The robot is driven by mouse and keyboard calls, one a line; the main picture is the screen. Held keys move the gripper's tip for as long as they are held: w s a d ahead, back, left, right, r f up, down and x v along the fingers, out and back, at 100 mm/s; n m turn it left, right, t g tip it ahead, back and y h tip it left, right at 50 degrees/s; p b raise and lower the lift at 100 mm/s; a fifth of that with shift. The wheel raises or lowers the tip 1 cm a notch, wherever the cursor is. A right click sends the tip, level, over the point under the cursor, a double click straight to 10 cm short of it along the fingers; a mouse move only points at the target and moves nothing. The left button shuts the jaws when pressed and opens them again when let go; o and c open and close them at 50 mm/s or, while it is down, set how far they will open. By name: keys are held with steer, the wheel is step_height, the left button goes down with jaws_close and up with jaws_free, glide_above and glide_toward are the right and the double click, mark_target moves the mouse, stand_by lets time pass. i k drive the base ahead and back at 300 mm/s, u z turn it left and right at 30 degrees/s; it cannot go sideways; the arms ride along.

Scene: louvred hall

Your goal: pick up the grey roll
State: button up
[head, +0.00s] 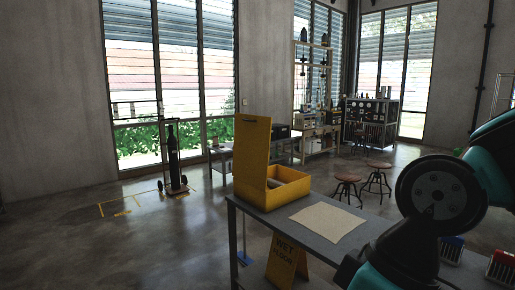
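I cannot make out a grey roll for certain. A yellow box (287,192) with its tall lid (252,150) standing open sits at the far left end of a grey table (285,237). A small greyish patch shows inside the box's opening; I cannot tell whether it is the roll or shaded interior. My arm's teal and black links fill the lower right and cover part of the table. My gripper is not in view.
A flat beige sheet (328,222) lies on the table right of the box. A yellow wet-floor sign (287,262) stands below the table's front. Two round stools (347,184) (378,176) stand behind. Red and blue bins (501,267) (451,246) show lower right. Floor at left is mostly clear.

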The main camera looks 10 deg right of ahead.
mark_target(271, 182)
steer(key=i, duration=0.85)
